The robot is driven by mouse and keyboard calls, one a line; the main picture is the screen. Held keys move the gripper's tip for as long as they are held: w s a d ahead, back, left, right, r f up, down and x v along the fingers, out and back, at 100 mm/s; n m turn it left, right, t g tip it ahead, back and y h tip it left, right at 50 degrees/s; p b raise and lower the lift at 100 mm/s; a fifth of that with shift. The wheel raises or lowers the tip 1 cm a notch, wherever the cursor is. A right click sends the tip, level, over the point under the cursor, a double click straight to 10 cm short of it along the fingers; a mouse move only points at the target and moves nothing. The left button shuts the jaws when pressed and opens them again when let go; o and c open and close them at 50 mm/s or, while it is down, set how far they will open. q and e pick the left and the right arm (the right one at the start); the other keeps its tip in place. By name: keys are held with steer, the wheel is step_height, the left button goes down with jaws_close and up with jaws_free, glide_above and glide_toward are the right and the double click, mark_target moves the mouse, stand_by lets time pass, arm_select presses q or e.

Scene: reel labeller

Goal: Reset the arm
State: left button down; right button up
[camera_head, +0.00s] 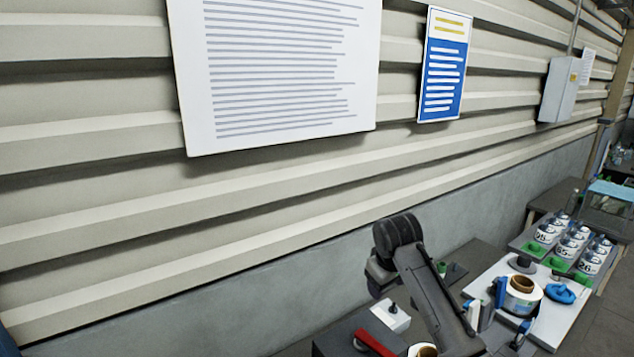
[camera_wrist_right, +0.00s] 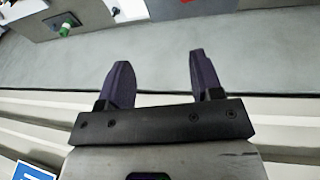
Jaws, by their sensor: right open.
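My right gripper (camera_wrist_right: 159,60) shows in the right wrist view, with its two dark fingers apart and nothing between them. It is in the air, with the pale ribbed wall and its grey lower band behind it. In the head view a dark grey arm link (camera_head: 425,285) of mine rises over the near benches. My left gripper is in neither view.
A white-topped bench (camera_head: 551,333) holds a white reel with a brown core (camera_head: 520,298) and a blue ring-shaped item (camera_head: 560,293). Several white labelled containers (camera_head: 546,233) stand behind it. A red-handled item (camera_head: 375,343) is at the bottom. The wall (camera_head: 100,225) runs along the left.

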steer(key=s+a+r+t, duration=0.15)
steer(key=r+t, duration=0.25)
steer(key=r, duration=0.5)
steer(key=s+a+r+t, duration=0.1)
steer(key=a+r+t, duration=0.15)
steer(key=r, duration=0.55)
steer(key=s+d+m+t+y+p, duration=0.1)
steer(key=s+t+y+p, duration=0.1)
steer(key=s+t, duration=0.35)
steer(key=s+d+f+m+g+p, duration=0.1)
steer(key=s+f+g, duration=0.3)
steer(key=s+f, duration=0.8)
steer(key=s+d+f+m+g+h+p, duration=0.1)
steer(key=s+d+f+g+p, duration=0.2)
steer(key=s+f, duration=1)
steer(key=s+d+f+g+p, duration=0.3)
steer(key=s+f, duration=1)
steer(key=s, duration=0.5)
steer(key=shift+s+d+m+g, duration=0.4)
steer(key=shift+d+g, duration=0.25)
steer(key=shift+g, duration=0.15)
steer(key=shift+r, duration=0.1)
